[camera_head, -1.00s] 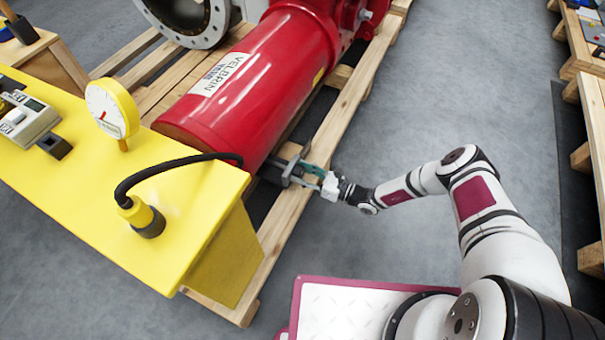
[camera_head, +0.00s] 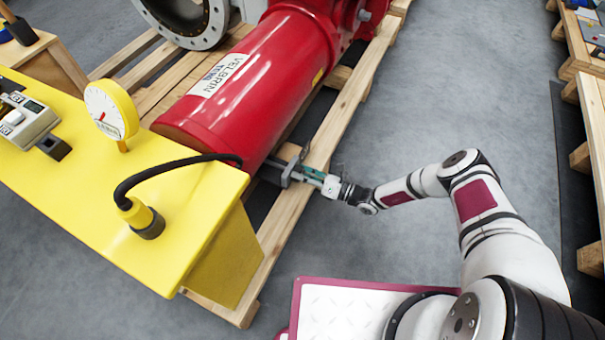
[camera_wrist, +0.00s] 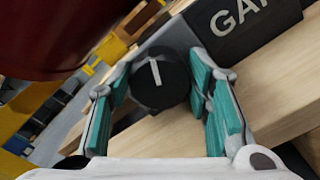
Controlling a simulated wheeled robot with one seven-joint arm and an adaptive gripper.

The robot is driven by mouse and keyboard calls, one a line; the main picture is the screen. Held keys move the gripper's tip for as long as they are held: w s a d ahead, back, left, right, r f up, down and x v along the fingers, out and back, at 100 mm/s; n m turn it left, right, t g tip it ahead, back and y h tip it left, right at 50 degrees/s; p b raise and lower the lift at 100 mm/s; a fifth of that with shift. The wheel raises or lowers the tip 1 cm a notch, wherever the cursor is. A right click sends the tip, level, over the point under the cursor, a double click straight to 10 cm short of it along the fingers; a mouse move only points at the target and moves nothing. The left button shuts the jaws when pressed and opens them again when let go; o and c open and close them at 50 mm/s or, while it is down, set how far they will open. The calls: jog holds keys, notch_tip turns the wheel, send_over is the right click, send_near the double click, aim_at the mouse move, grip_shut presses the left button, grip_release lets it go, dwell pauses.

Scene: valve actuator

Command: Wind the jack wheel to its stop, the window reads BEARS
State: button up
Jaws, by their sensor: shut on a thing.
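The jack wheel (camera_wrist: 160,88) shows in the wrist view as a round black knob with one white line on its face. The line stands close to upright, leaning slightly left. My gripper (camera_wrist: 163,72) has its teal finger pads on either side of the wheel and is shut on it. In the head view my gripper (camera_head: 302,173) reaches in low beside the near end of the red cylinder (camera_head: 240,95), over the pallet edge. The wheel is too small and covered to make out there. No window reading BEARS can be read in either view.
A dark plate with partly cut-off lettering "GA" (camera_wrist: 240,20) sits right of the wheel. The yellow bench (camera_head: 85,205) carries a dial gauge (camera_head: 112,110) and a black cable (camera_head: 180,165). The wooden pallet (camera_head: 290,205) lies below.

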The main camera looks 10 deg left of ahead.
dwell(0.3)
jog(key=o, duration=1.2)
jog(key=shift+c, duration=0.2)
